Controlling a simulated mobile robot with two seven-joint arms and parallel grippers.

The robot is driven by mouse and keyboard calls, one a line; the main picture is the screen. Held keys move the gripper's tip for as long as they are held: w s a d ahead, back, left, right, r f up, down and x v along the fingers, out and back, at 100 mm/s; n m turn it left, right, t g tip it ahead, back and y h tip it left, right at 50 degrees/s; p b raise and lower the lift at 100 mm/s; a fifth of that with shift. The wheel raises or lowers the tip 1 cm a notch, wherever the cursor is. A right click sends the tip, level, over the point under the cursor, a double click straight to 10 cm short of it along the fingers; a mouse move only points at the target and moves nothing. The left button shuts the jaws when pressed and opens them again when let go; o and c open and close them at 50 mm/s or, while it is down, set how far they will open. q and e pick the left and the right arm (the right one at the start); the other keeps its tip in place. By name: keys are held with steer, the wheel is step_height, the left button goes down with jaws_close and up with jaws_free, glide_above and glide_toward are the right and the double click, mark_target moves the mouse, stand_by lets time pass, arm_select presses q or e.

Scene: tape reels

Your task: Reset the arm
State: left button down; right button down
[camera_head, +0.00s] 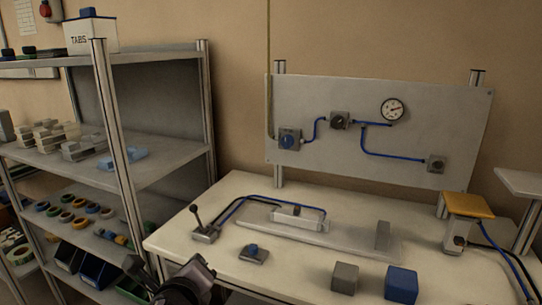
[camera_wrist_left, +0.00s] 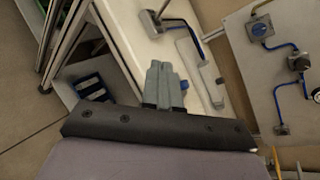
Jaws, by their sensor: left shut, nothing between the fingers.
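My left gripper (camera_wrist_left: 162,68) shows in the left wrist view with its two grey fingers together and nothing between them. It appears over the front left part of the white workbench, near a small grey block with a blue button (camera_wrist_left: 184,85). In the head view, dark parts of my left arm rise from the bottom edge, left of centre, in front of the bench (camera_head: 290,265). My fingertips are hard to make out there. My right arm and gripper are not in view.
A lever switch (camera_head: 205,231) and pneumatic cylinder (camera_head: 298,215) stand on the bench. A shelf rack (camera_head: 120,150) with tape reels (camera_head: 80,203) stands left. An upright panel (camera_head: 400,150) is behind.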

arm_select(q)
steer(key=s+f+n+g+h, duration=0.1)
steer(key=s+f+n+h, duration=0.1)
steer(key=s+f+n, duration=0.5)
steer(key=s+f+n+g+h, duration=0.2)
steer(key=f+n, duration=0.2)
steer(key=f, duration=0.5)
steer(key=s+a+f+n, duration=0.3)
steer(key=s+f+n, duration=0.6)
steer(key=s+n, duration=0.4)
steer(key=shift+s+a+f+n+g, duration=0.3)
steer(key=shift+s+a, duration=0.1)
steer(key=shift+s, duration=0.05)
steer(key=shift+d, duration=0.1)
